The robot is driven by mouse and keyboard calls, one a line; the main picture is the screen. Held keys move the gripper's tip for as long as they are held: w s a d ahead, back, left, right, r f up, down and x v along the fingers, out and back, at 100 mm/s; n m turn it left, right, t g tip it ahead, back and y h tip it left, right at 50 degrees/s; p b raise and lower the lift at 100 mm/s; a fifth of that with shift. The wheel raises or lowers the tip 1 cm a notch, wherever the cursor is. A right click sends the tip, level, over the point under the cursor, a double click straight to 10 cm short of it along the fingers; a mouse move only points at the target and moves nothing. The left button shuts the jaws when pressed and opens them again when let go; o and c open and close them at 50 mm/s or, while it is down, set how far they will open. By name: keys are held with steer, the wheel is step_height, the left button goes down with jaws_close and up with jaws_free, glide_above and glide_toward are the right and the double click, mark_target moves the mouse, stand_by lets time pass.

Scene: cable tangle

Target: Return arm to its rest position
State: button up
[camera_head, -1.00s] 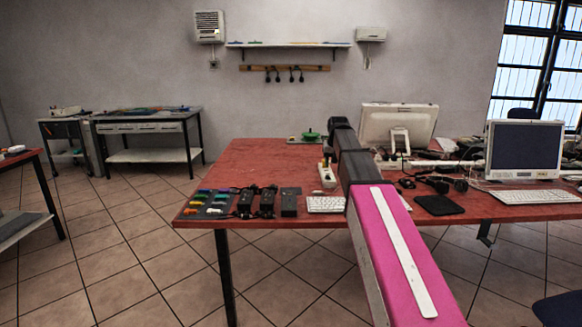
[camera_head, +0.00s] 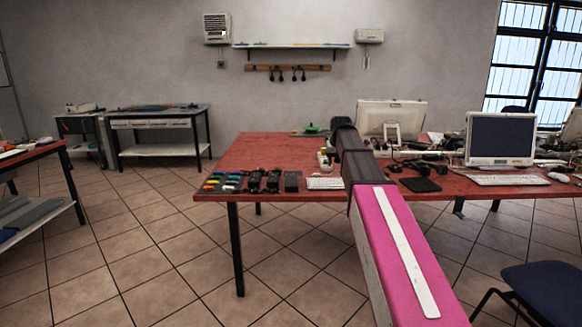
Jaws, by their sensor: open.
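My arm (camera_head: 405,255), with a pink and white link and dark joints, reaches from the bottom right up over the red table (camera_head: 262,150). Its far dark end is above the table, left of the white monitor back. My gripper's fingers cannot be made out; they are hidden behind or beyond the arm's end.
The table holds black power adapters (camera_head: 272,182), coloured connectors (camera_head: 222,182), a small keyboard (camera_head: 325,183), a monitor (camera_head: 500,139) and a black pad (camera_head: 420,184). A blue chair (camera_head: 545,292) stands at lower right. Tiled floor is clear at lower left.

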steer(key=s+f+g, duration=0.3)
steer(key=s+f, duration=3)
steer(key=f, duration=0.1)
steer(key=shift+s+f+g, duration=0.3)
steer(key=shift+s+g, duration=0.1)
